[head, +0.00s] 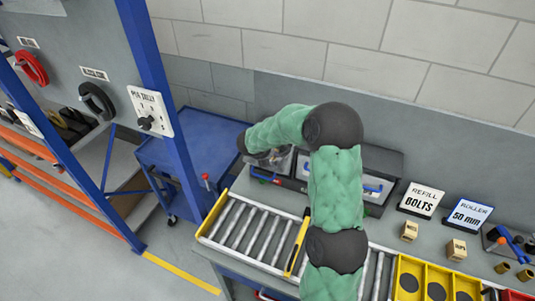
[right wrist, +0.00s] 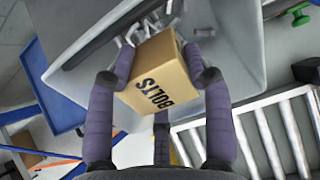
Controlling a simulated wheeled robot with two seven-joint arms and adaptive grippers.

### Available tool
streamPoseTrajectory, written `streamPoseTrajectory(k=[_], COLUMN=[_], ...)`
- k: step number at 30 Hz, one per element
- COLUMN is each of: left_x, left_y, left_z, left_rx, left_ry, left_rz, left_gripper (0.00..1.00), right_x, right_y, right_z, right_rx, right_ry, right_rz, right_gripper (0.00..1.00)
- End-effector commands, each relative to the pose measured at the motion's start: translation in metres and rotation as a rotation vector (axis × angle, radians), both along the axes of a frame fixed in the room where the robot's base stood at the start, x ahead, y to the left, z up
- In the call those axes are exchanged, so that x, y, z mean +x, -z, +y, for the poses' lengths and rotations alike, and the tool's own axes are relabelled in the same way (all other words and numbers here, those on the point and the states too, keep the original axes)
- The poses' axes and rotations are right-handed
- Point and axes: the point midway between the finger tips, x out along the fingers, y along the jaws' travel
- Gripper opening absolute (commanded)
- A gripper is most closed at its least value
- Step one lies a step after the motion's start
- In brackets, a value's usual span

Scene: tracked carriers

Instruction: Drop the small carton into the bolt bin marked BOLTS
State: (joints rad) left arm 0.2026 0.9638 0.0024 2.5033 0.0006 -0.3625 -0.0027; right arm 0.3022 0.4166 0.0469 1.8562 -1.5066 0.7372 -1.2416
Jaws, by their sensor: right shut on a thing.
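A small brown carton printed BOLTS (right wrist: 155,88) is in the right wrist view, between the fingers of my right gripper (right wrist: 158,72). The gripper is shut on it. The carton is tilted and held over the mouth of a grey bin (right wrist: 240,55). Pale bolt-like pieces show inside the bin, behind the carton. No marking on the bin is readable here. In the head view, my green right arm reaches to the grey bin area at the back of the bench and hides much of it; the carton cannot be made out there. My left gripper is not in view.
A roller conveyor (head: 240,223) runs along the bench, with a yellow bar across it. Signs reading REFILL BOLTS (head: 421,200) and ROLLER 50 mm (head: 467,215) stand right, near two small cartons (head: 409,231). A blue cart (head: 190,135) stands left. A yellow tray (head: 425,275) is front right.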

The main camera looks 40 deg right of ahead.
Motion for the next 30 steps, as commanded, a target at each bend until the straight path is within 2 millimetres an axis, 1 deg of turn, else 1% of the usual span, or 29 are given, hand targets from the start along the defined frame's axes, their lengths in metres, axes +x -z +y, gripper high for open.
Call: streamPoseTrajectory(k=[14, 15, 17, 18, 26, 30], left_x=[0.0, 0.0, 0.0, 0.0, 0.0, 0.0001], left_y=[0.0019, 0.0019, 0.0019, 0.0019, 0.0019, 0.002], left_z=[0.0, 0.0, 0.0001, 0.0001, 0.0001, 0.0], left_rx=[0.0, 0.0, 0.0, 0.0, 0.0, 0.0], left_ry=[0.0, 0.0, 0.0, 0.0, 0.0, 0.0], left_rz=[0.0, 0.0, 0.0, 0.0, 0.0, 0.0], left_gripper=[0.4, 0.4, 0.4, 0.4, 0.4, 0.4], right_x=[0.0015, 0.0015, 0.0015, 0.0014, 0.0012, 0.0005], right_y=[0.003, 0.003, 0.003, 0.0031, 0.0034, -0.0009], right_z=[-0.0031, -0.0031, -0.0031, -0.003, -0.0028, -0.0001], right_rx=[-0.001, -0.001, -0.001, -0.001, 0.0, 0.0], right_ry=[0.001, 0.001, 0.001, 0.001, 0.0, 0.0], right_rz=[-0.001, -0.001, -0.001, -0.001, 0.0, -0.002], right_gripper=[0.09, 0.6, 0.77, 0.79, 0.79, 0.79])
